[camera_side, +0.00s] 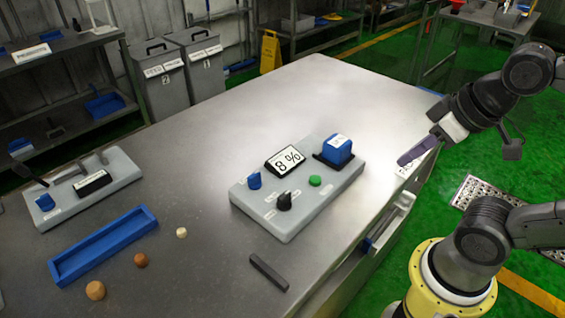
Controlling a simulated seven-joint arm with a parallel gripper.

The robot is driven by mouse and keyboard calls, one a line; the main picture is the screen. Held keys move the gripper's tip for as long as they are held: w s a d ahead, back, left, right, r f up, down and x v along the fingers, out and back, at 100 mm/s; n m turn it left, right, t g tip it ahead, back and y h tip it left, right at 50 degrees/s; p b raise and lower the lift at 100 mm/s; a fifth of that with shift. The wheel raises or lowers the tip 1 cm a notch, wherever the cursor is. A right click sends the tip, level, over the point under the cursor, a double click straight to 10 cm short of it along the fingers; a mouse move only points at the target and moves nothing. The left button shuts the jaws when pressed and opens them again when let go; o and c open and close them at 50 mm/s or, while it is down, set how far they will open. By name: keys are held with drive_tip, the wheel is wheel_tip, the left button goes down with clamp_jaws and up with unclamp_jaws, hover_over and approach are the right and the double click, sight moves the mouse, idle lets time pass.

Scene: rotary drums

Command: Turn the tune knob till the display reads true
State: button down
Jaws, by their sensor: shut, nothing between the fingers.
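A grey control panel (335,192) lies on the middle of the metal table. Its tilted display (285,160) reads "8 %". A blue knob (254,180) and a black pointer knob (285,201) sit on its left and front parts. The small labels beside them are too small to read, so I cannot tell which is the tune knob. A green button (315,181) and a blue block-shaped part (337,148) in a black base are also on it. My gripper (403,161) is shut and empty above the table's right edge, to the right of the panel and apart from it.
A second grey panel (122,172) with a blue knob and a dark display stands at the left. A blue tray (105,246), several small round pieces and a dark bar (268,272) lie in front. The table behind the middle panel is clear.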

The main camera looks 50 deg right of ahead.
idle(0.5)
drive_tip(key=c, duration=1.2)
unclamp_jaws()
drive_tip(key=shift+s, duration=0.15)
drive_tip(key=o, duration=0.8)
drive_tip(key=shift+m, duration=0.5)
drive_tip(key=w+r, duration=0.1)
drive_tip(key=r, duration=0.1)
drive_tip(key=w+r, duration=0.2)
drive_tip(key=r, duration=0.1)
drive_tip(key=shift+w+a+r, duration=0.15)
drive_tip(key=shift+w+r, duration=0.1)
drive_tip(key=shift+r, duration=0.1)
drive_tip(key=shift+c, duration=0.2)
drive_tip(key=w+a+r+g, duration=0.2)
drive_tip(key=w+r, duration=0.2)
drive_tip(key=w, duration=0.6)
drive_tip(key=shift+w+a+r, duration=0.15)
drive_tip(key=shift+a+r, duration=0.05)
drive_tip(key=n+g, duration=0.1)
drive_tip(key=g, duration=0.3)
hover_over(254, 174)
wheel_tip(254, 174, down, 11)
wheel_tip(254, 174, down, 14)
drive_tip(key=shift+r, duration=0.15)
clamp_jaws()
